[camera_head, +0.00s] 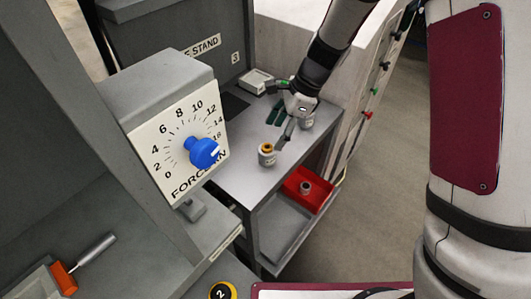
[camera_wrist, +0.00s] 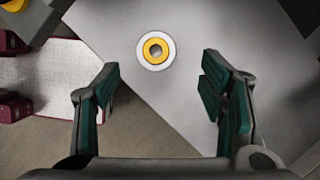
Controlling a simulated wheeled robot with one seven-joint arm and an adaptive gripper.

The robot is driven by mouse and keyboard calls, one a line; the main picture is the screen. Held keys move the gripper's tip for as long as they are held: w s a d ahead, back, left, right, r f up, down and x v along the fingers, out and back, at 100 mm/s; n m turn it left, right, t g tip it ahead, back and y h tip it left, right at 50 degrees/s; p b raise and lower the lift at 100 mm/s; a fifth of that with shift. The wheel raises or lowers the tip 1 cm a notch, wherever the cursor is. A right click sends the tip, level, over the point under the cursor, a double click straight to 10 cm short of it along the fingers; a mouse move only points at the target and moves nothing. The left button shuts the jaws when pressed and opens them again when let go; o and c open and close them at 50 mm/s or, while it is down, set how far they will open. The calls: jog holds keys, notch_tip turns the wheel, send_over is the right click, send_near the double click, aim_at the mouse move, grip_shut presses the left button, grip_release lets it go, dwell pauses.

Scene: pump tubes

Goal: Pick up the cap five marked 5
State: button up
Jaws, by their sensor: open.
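A small pale round piece with a yellow-orange ring on top (camera_head: 267,154) stands on the grey bench top (camera_head: 235,165). In the wrist view a white disc with a yellow ring and dark centre (camera_wrist: 155,50) lies ahead of my gripper. A similar pale piece (camera_head: 307,120) stands partly hidden behind my gripper, and another (camera_head: 305,188) sits in the red tray (camera_head: 322,203). The number 5 is not readable on any of them. My gripper (camera_head: 282,120) is open and empty above the bench. Its green-padded fingers also show apart in the wrist view (camera_wrist: 160,90).
A grey box with a FORCE dial and blue knob (camera_head: 203,152) stands left of the bench. A small pale box (camera_head: 256,82) sits at the back. A yellow-rimmed button marked 2 (camera_head: 222,292) is in front.

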aim_at(269, 146)
jog(key=shift+s+x, duration=0.2)
jog(key=shift+x, duration=3.65)
jog(key=c, duration=1.5)
